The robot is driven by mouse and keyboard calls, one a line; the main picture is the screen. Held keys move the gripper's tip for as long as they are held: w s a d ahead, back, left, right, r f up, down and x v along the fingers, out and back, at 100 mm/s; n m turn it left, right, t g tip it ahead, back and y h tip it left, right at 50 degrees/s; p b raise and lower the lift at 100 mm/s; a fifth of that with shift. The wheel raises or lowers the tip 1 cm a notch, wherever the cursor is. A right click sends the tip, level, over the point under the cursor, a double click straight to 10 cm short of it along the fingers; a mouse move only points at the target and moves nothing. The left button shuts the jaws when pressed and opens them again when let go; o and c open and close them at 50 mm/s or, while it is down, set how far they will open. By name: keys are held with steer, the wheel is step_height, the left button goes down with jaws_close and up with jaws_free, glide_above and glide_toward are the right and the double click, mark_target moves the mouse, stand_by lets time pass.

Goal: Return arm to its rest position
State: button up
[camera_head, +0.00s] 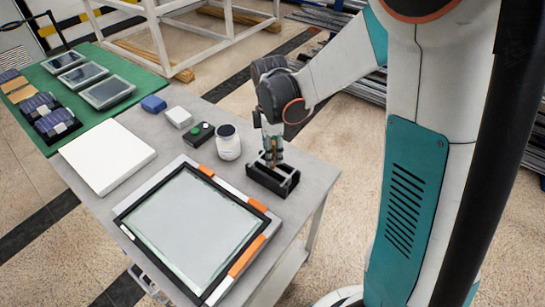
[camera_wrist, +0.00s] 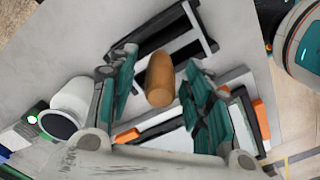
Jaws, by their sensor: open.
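My gripper (camera_head: 271,152) is over the black open-topped holder (camera_head: 262,181) at the right end of the grey table. In the wrist view my gripper (camera_wrist: 165,92) has its teal-padded fingers spread wide. A brown wooden handle (camera_wrist: 160,78) is between them, with a visible gap on both sides. The black holder (camera_wrist: 150,42) lies behind the handle in that view. Whether the handle's lower end sits in the holder is hidden. My arm reaches down from the upper right in the head view.
A framed glass panel (camera_head: 119,215) with orange clamps lies in front of the holder. A white jar (camera_head: 228,143), a button box (camera_head: 200,133), a white block (camera_head: 179,117), a blue block (camera_head: 153,104) and a white slab (camera_head: 107,157) share the table (camera_head: 305,170). Green mat (camera_head: 142,82) holds panels.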

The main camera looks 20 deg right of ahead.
step_height(320, 180, up, 7)
steer(key=shift+a+r, duration=0.1)
steer(key=shift+s+r, duration=0.2)
steer(key=shift+r, duration=0.05)
steer(key=s+r+m+t, duration=0.3)
steer(key=s+m, duration=0.5)
steer(key=s+r+m+t, duration=0.4)
steer(key=s+m, duration=0.3)
steer(key=s, duration=0.2)
steer(key=shift+r+m, duration=0.2)
steer(key=shift+m, duration=0.2)
stand_by(1.6)
